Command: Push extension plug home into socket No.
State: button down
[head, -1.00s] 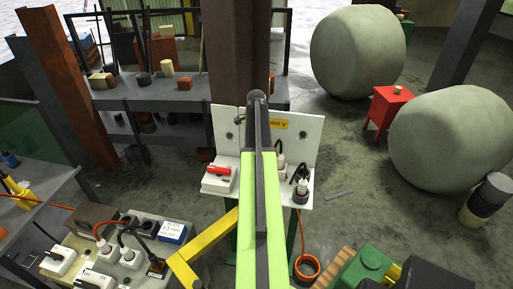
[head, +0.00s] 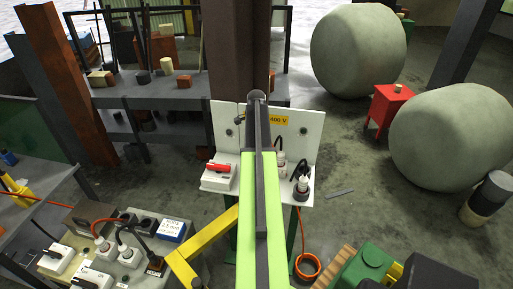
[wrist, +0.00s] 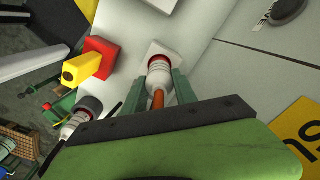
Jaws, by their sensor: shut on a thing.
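In the wrist view my gripper (wrist: 165,88) has its two green fingers shut around a white plug (wrist: 159,67) with an orange cable. The plug's front meets a white square socket (wrist: 161,48); I cannot tell how deep it sits. In the head view my arm hides the gripper, and a white plug (head: 281,157) shows just right of the arm, low on the white 400 V panel (head: 306,135). A second plug (head: 301,186) with a black cable stands right of it; a plug with a grey collar (wrist: 77,122) shows left in the wrist view.
A red-handled switch (head: 218,168) sits on the panel's left part. A socket board (head: 128,258) with several plugs lies at lower left. An orange cable coil (head: 307,267) lies on the floor below the panel. A red stand (head: 390,105) and large round tanks stand at right.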

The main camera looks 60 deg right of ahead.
jog(key=shift+f+b, duration=1)
jog(key=shift+f, duration=0.15)
jog(key=c, duration=0.9)
grip_release()
jog(key=shift+r, duration=0.1)
notch_tip(320, 180, up, 18)
jog(key=p, duration=1.7)
jog(key=shift+f+p, duration=0.25)
jog(key=shift+p, duration=0.05)
